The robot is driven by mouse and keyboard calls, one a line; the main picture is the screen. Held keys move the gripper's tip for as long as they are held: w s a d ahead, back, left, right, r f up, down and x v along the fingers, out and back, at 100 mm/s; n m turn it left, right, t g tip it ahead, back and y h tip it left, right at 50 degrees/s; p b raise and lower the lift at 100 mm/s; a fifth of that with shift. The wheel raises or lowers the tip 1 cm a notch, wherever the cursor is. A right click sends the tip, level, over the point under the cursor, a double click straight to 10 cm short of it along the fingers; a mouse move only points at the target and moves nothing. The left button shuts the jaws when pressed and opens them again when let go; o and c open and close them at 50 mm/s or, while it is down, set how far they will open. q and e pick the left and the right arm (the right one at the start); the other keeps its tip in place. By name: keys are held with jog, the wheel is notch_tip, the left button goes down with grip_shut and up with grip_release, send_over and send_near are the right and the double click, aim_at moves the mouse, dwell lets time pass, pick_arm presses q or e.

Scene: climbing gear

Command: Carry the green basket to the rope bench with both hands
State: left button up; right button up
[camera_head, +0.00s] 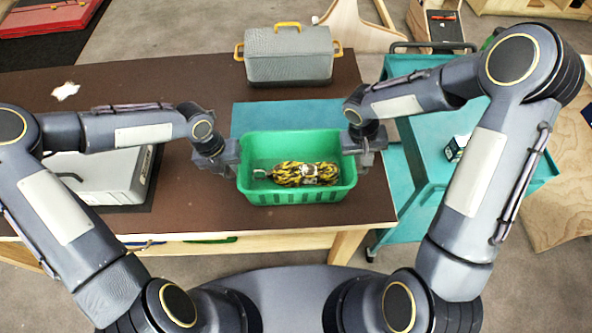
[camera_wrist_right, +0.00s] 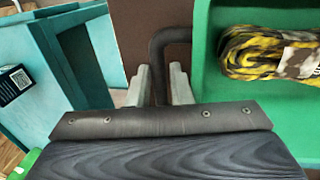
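The green basket (camera_head: 297,197) is at the right part of the brown table, overlapping a teal mat in the picture. A yellow-and-black rope bundle (camera_head: 303,174) lies inside it and also shows in the right wrist view (camera_wrist_right: 270,52). My left gripper (camera_head: 233,158) is at the basket's left end; its fingers are too small to read. My right gripper (camera_wrist_right: 160,85) is at the right end, its fingers close on both sides of the basket's dark handle (camera_wrist_right: 160,42) and seemingly shut on it. I cannot tell whether the basket touches the table.
The brown table (camera_head: 200,75) has a grey case (camera_head: 290,55) with yellow handles at its back and a grey box (camera_head: 100,175) at left. The teal mat (camera_head: 262,117) lies behind the basket. A teal cart (camera_head: 425,165) with a small dark box (camera_head: 456,147) stands right.

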pick_arm(q)
jog(key=shift+f, duration=0.15)
pick_arm(e)
jog(key=shift+f, duration=0.2)
jog(key=shift+c, duration=0.2)
pick_arm(q)
grip_shut()
pick_arm(e)
grip_shut()
jog(key=shift+r, duration=0.15)
